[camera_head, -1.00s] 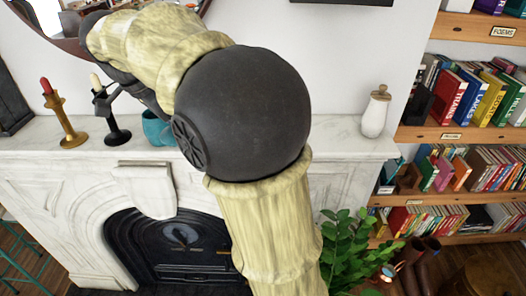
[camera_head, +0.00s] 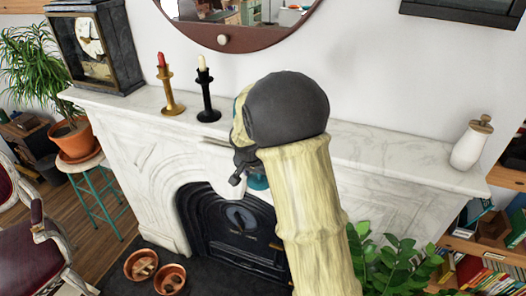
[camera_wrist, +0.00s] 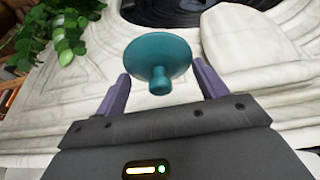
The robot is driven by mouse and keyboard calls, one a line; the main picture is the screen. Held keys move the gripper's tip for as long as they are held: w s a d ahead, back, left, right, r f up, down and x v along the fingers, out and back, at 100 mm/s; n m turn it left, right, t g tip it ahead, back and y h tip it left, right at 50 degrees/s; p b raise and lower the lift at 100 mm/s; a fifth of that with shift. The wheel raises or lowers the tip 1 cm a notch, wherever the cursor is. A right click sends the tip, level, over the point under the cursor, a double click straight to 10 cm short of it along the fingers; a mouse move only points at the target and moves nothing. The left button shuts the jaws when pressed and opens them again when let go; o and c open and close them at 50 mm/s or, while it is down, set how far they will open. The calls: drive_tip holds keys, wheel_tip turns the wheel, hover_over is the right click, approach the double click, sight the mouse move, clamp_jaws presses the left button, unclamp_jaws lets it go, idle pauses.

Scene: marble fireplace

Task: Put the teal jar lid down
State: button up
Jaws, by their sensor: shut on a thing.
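The teal jar lid (camera_wrist: 158,52) is a round disc with a knob, seen between the two purple fingers of my gripper (camera_wrist: 162,80) in the wrist view. My gripper is shut on it, with the knob toward the wrist. In the head view, a bit of teal (camera_head: 259,182), probably the lid, shows below my arm, in front of the mantel's face. My arm hides most of the gripper there. A sliver of teal (camera_head: 240,103) also shows at mantel height beside my arm; I cannot tell what it is.
The white marble mantel (camera_head: 385,160) holds a red candle (camera_head: 168,88), a black candlestick (camera_head: 208,100), a clock (camera_head: 97,45) and a white stoppered jar (camera_head: 471,144). Its top is clear between my arm and the white jar. A plant (camera_head: 385,258) stands in front at right.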

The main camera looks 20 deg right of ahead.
drive_tip(key=s+f+n+y, duration=0.1)
drive_tip(key=s+f+n, duration=0.1)
drive_tip(key=f, duration=0.7)
drive_tip(key=s+f+n+t+y, duration=0.1)
drive_tip(key=f+n, duration=0.4)
drive_tip(key=f, duration=0.5)
drive_tip(key=shift+s+a+y, duration=0.2)
drive_tip(key=shift+s+y, duration=0.2)
drive_tip(key=shift+s, duration=0.1)
drive_tip(key=shift+f, duration=0.1)
